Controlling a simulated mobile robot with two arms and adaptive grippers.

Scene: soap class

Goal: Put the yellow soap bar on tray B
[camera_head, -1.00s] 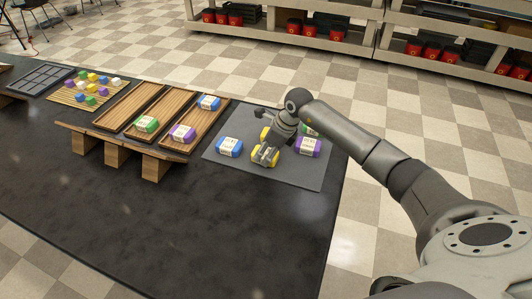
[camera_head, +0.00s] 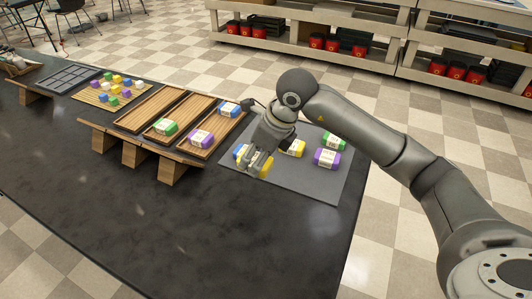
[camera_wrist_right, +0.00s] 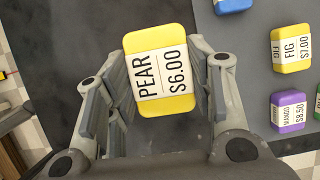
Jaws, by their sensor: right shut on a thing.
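My right gripper (camera_head: 256,163) is shut on a yellow soap bar (camera_head: 265,168), held above the left part of the grey mat. Three wooden trays stand side by side: the left tray (camera_head: 148,104) is empty, the middle tray (camera_head: 190,104) holds a green bar, the right tray (camera_head: 217,124) holds a purple and a blue bar. No tray letters are legible. My left gripper is out of view.
On the grey mat (camera_head: 310,183) lie a green bar (camera_head: 334,141), a purple bar (camera_head: 327,158) and a blue bar (camera_head: 238,152), partly hidden by my gripper. A slatted board with small coloured pieces (camera_head: 110,98) and a dark divided tray (camera_head: 66,78) stand farther left. The front table is clear.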

